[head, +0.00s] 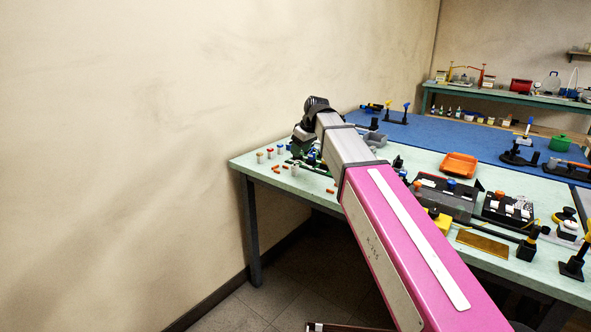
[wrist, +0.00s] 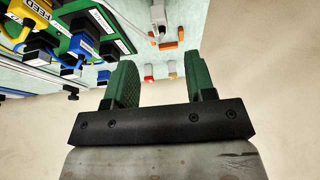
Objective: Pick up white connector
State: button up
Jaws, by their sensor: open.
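A small whitish block (wrist: 157,15), which looks like the white connector, is at the top middle of the wrist view, partly cut by the frame edge. It lies on the pale green table beside orange pieces (wrist: 167,45). My gripper (wrist: 160,80) is open, its two green fingers apart with nothing held between them. The whitish block is beyond the fingertips, apart from them. In the head view my arm reaches over the table's left end, and I cannot pick out the connector there.
A green board (wrist: 95,30) with blue and yellow plugs is at the wrist view's upper left. Small capped containers (head: 270,153) stand near the left end of the table (head: 240,161). An orange tray (head: 459,165) and black devices stand further right. A wall is close on the left.

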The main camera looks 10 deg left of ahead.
aim_at(294, 165)
jog(key=x, duration=0.9)
jog(key=shift+s+d+f, duration=0.1)
jog(key=shift+f, duration=0.1)
grip_shut()
